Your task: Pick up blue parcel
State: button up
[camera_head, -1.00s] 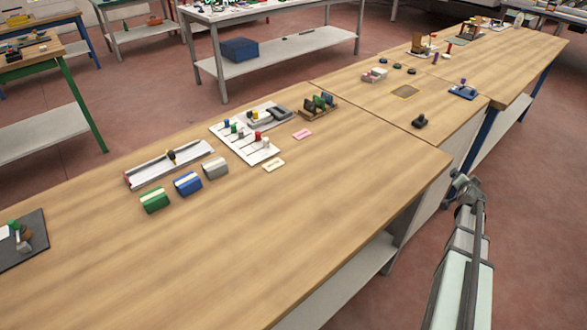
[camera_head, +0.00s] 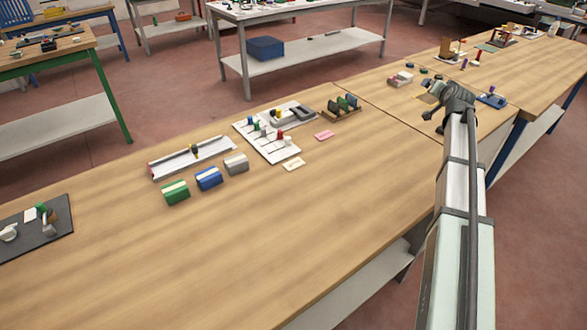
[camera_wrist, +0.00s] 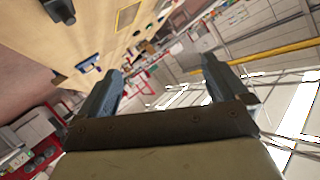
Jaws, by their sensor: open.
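The blue parcel (camera_head: 209,178) is a small rounded block with a pale band across it. It sits on the wooden table between a green parcel (camera_head: 175,192) and a grey parcel (camera_head: 236,164), apart from both. My gripper (camera_head: 434,121) is raised over the table's right part, well to the right of the blue parcel. In the wrist view my gripper (camera_wrist: 160,85) has its two fingers wide apart with nothing between them. The blue parcel is not seen in the wrist view.
A white rail tray (camera_head: 193,159) lies behind the parcels. A white board with coloured pegs (camera_head: 268,137) and a rack (camera_head: 341,108) stand farther right. A dark mat with small items (camera_head: 35,235) lies at the left. The table front is clear.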

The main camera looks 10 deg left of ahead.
jog(key=s+a+f+n+g+y, duration=0.1)
jog(key=s+a+f+n+g, duration=0.15)
jog(key=a, duration=1.15)
jog(key=s+a+f+n+g+y, duration=0.1)
jog(key=s+a+n+g+y, duration=0.15)
jog(key=a, duration=1.15)
jog(key=s+a+f+n+g+y, duration=0.1)
jog(key=s+a+n+g, duration=0.15)
jog(key=a, duration=1.05)
jog(key=n+g+h, duration=0.4)
jog(key=n+g, duration=0.2)
jog(key=n, duration=0.2)
send_over(209, 175)
notch_tip(209, 175, down, 13)
jog(key=shift+s+f, duration=0.1)
jog(key=c, duration=1.1)
